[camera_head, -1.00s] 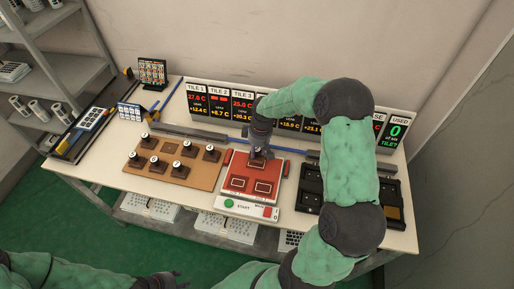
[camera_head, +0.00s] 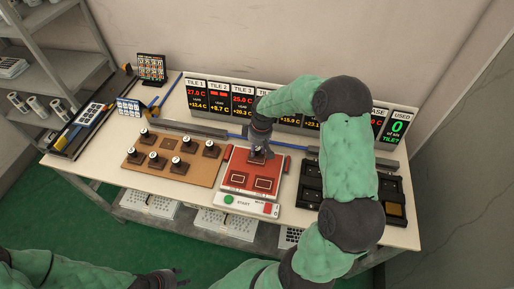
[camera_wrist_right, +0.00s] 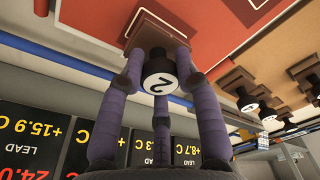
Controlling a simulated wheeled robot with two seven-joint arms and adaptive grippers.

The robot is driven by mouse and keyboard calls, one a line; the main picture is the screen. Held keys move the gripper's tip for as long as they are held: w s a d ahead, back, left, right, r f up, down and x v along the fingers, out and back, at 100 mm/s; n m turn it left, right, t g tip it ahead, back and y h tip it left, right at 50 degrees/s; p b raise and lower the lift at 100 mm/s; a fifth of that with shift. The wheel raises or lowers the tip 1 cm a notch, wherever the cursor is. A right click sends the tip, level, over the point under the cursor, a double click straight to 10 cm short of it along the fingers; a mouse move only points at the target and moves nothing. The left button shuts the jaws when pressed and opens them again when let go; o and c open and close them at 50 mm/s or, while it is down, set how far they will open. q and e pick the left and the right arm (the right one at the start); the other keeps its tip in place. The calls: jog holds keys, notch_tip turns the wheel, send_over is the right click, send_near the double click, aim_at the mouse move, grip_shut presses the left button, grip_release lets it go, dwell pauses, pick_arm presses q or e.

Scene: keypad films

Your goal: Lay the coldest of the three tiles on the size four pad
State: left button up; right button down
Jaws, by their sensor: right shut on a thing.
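My right gripper (camera_head: 259,152) is shut on a dark knob marked 2 (camera_wrist_right: 158,84), which stands on a brown square tile (camera_wrist_right: 150,30). The tile is over the far part of the red board (camera_head: 251,173); I cannot tell if it touches. White-outlined pads show on the near part, including a left pad (camera_head: 238,179) and a right pad (camera_head: 263,184). Far pads are partly hidden by my gripper, and pad sizes are unreadable. Display panels labelled TILE 1 (camera_head: 197,97), TILE 2 (camera_head: 219,98) and TILE 3 (camera_head: 242,100) stand behind. My left gripper (camera_head: 168,279) is low in front of the table.
A black tray (camera_head: 312,188) lies right of the red board. A START panel (camera_head: 244,204) is at the front. The USED panel (camera_head: 398,128) reads 0.

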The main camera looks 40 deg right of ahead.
aim_at(260, 150)
jog(key=shift+f+b, duration=0.35)
jog(key=shift+f, duration=0.15)
jog(key=c, duration=0.8)
grip_release()
notch_tip(260, 150, up, 12)
jog(key=s, duration=0.1)
jog(key=shift+s+d, duration=0.2)
